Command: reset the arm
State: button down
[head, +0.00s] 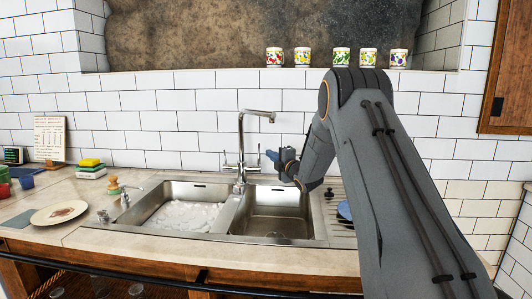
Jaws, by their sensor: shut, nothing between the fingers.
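My gripper (271,156) is at the end of my dark grey arm, which reaches in from the lower right and bends down at its elbow. The gripper points left, in front of the tiled wall and above the right basin of the sink. Its fingers look blue and are small in the picture. It is shut and holds nothing.
A metal sink (228,222) with a tall tap (241,145) is set in the counter. The left basin holds whitish contents. A plate (59,213) and sponges (90,168) are at left. Several patterned mugs (303,57) stand on the ledge above. My arm hides part of the right counter.

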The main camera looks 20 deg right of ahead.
jog(key=s+a+f+m+g+h, duration=0.1)
jog(key=s+a+f+m+g, duration=0.3)
jog(key=s, duration=1.5)
jog(key=s+a+f+m+g+h, duration=0.1)
jog(key=s+a+f+m+g, duration=0.3)
jog(key=s, duration=1.5)
jog(key=s+a+f+m+g+h, duration=0.1)
jog(key=s+a+f+m+g, duration=0.3)
jog(key=s, duration=1.6)
notch_tip(320, 180, down, 3)
jog(key=m+g, duration=0.6)
jog(key=m, duration=0.2)
jog(key=shift+m+h, duration=0.3)
jog(key=shift+m, duration=0.1)
